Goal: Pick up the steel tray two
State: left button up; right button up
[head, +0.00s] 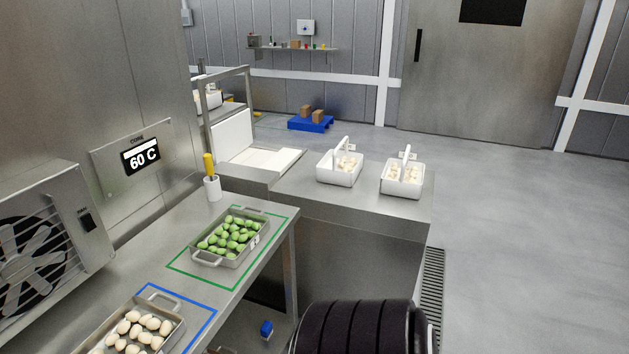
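Two steel trays with handles sit on the steel counter. One steel tray (244,257) holds several green filled pasta pieces and lies inside a green outline. A small tag is on its right side, too small to read. The other steel tray (173,333) holds several pale pasta pieces and lies inside a blue outline at the lower left, cut off by the bottom edge. I cannot tell from a readable label which one is tray two. Neither of my grippers is in view. A black ribbed part, likely mine, shows at the bottom.
A white cup (212,188) with a yellow-handled tool stands behind. Two white baskets (338,178) (401,186) stand on the far counter. Floor at right is clear.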

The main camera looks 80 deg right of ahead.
aim_at(227, 241)
jog(key=z, duration=1.8)
